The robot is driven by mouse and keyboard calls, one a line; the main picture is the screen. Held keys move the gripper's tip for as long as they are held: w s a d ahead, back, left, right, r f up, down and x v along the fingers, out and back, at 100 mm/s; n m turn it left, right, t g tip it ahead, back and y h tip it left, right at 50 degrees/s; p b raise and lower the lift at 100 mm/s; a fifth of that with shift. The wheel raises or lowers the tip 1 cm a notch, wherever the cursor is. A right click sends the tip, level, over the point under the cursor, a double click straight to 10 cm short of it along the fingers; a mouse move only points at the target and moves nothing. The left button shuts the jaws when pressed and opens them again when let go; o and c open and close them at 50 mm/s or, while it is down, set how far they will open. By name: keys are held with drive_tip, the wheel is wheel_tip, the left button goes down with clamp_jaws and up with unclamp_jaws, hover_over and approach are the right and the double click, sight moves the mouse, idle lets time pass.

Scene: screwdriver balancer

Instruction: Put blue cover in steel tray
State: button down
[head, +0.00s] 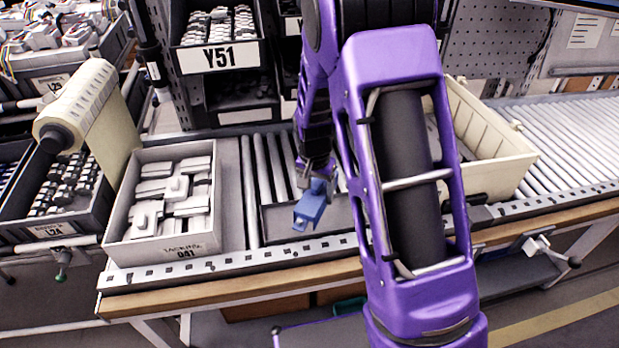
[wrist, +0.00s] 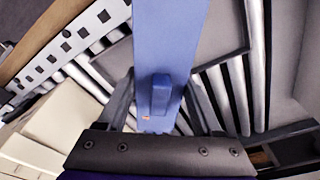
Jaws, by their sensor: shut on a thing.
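The blue cover (head: 310,208) hangs from my gripper (head: 317,176), its lower end tilted down toward the front. In the wrist view, the long flat blue cover (wrist: 170,40) has a raised block that sits between the two fingers of my gripper (wrist: 160,98), which is shut on it. A shallow grey steel tray (head: 277,224) lies on the rollers below the cover. The tray also shows in the wrist view (wrist: 229,28), partly hidden behind the cover. The gap between cover and tray is hard to judge. My arm hides the tray's right part.
A white bin of pale parts (head: 118,226), labelled 041, stands left of the tray. A large cream crate (head: 510,165) stands to the right, partly behind my arm. A metal rail (head: 225,263) runs along the front edge. Shelved bins (head: 220,58) stand behind.

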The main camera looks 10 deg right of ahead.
drive_tip(key=shift+w+a+r+m, duration=0.2)
drive_tip(key=shift+w+r+m, duration=0.05)
drive_tip(key=shift+w+m, duration=0.75)
drive_tip(key=shift+m, duration=0.1)
drive_tip(key=shift+f, duration=0.85)
wheel_tip(320, 180, down, 6)
drive_tip(key=b, duration=0.3)
drive_tip(key=shift+r+b, duration=0.15)
drive_tip(key=shift+b, duration=0.25)
drive_tip(key=shift+s+f+b, duration=0.2)
drive_tip(key=shift+f+b, duration=0.15)
drive_tip(key=shift+f, duration=0.2)
drive_tip(key=shift+h, duration=0.3)
drive_tip(key=shift+c, duration=2.1)
unclamp_jaws()
drive_tip(key=shift+f, duration=0.1)
drive_tip(key=o, duration=0.4)
drive_tip(key=shift+w, duration=0.1)
